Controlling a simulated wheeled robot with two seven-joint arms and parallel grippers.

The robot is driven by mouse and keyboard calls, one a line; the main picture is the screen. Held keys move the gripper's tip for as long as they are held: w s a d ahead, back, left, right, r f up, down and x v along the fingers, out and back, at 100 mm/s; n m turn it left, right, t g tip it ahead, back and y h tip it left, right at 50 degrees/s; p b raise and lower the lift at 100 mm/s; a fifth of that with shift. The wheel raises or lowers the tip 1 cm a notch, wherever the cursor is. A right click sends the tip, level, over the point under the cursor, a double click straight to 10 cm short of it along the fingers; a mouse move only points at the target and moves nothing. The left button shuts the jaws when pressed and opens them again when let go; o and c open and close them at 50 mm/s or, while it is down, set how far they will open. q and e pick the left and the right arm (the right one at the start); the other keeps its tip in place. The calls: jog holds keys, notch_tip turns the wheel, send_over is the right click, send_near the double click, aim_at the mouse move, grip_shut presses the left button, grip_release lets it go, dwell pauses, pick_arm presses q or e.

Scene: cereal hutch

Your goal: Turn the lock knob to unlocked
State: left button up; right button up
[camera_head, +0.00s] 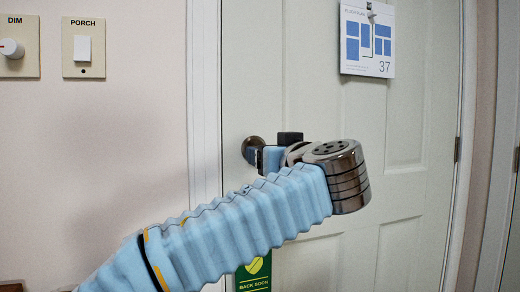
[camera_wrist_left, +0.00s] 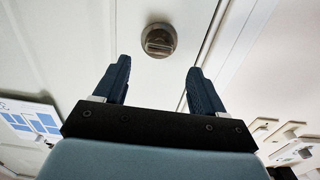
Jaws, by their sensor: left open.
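The lock knob (camera_wrist_left: 159,41) is a round dark metal disc with a raised turn piece, set on the pale door near its edge. In the left wrist view it lies beyond my fingertips, roughly midway between them and apart from both. In the head view, the knob's round plate (camera_head: 252,150) shows at the door's left side, partly hidden by my left gripper. My left gripper (camera_wrist_left: 158,78) is open and empty, with two dark blue fingers pointing toward the knob. In the head view my left arm reaches across the door from the lower left. My right gripper is in neither view.
A floor-plan sheet (camera_head: 367,40) marked 37 hangs on the door (camera_head: 405,120). A green "BACK SOON" tag (camera_head: 253,275) hangs below my arm. A PORCH switch (camera_head: 84,48) and a DIM dial (camera_head: 12,48) are on the wall at left.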

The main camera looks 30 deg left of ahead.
pick_arm(q)
jog(key=p+x, duration=0.1)
jog(key=x, duration=0.6)
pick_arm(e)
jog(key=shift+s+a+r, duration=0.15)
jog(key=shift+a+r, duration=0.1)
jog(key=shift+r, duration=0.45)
pick_arm(q)
jog(key=shift+w, duration=0.15)
jog(key=c, duration=1.1)
jog(key=shift+o, duration=0.2)
